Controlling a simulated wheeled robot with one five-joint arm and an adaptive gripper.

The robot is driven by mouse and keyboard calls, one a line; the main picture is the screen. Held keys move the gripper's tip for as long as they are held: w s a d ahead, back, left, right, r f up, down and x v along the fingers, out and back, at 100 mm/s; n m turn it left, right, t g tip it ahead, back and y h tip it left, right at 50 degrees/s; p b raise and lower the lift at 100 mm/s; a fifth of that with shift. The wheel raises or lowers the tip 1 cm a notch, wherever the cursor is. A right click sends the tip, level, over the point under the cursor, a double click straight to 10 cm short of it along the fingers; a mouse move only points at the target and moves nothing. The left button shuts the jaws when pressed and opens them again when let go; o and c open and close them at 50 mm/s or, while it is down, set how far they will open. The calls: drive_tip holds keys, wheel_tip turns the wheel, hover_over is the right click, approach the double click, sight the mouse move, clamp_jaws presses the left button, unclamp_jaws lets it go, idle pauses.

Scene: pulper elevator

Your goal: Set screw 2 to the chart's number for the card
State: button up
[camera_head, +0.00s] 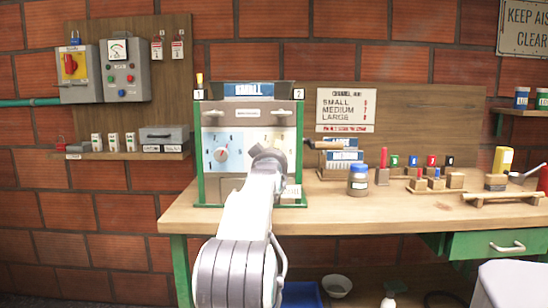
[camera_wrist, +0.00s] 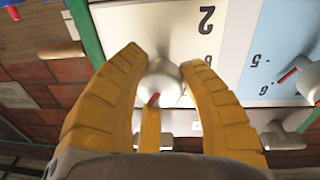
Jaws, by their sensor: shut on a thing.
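The pulper (camera_head: 246,118) stands on the bench in a green frame, with a card reading SMALL (camera_head: 250,89) on top. The chart (camera_head: 345,110) on the backboard lists SMALL, MEDIUM and LARGE; its digits are too small to read surely. Screw 2 (camera_wrist: 166,82) is a grey knob on the white dial plate (camera_wrist: 150,22); its red mark shows near the knob's lower left in the wrist view. My gripper (camera_head: 268,154) is shut on this knob, its yellow fingers (camera_wrist: 165,60) on both sides. My gripper hides this dial's middle in the head view.
The other screw (camera_head: 221,154) sits on the blue dial (camera_head: 212,140) at left. A brown jar (camera_head: 358,181) and small coloured blocks stand right of the pulper. The bench front (camera_head: 400,215) is clear. A control box (camera_head: 124,70) hangs at upper left.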

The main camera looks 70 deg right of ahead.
drive_tip(key=shift+n, duration=0.5)
drive_tip(key=o, duration=1.2)
drive_tip(key=v, duration=1.2)
drive_tip(key=shift+w+f, duration=0.1)
drive_tip(key=shift+w, duration=0.1)
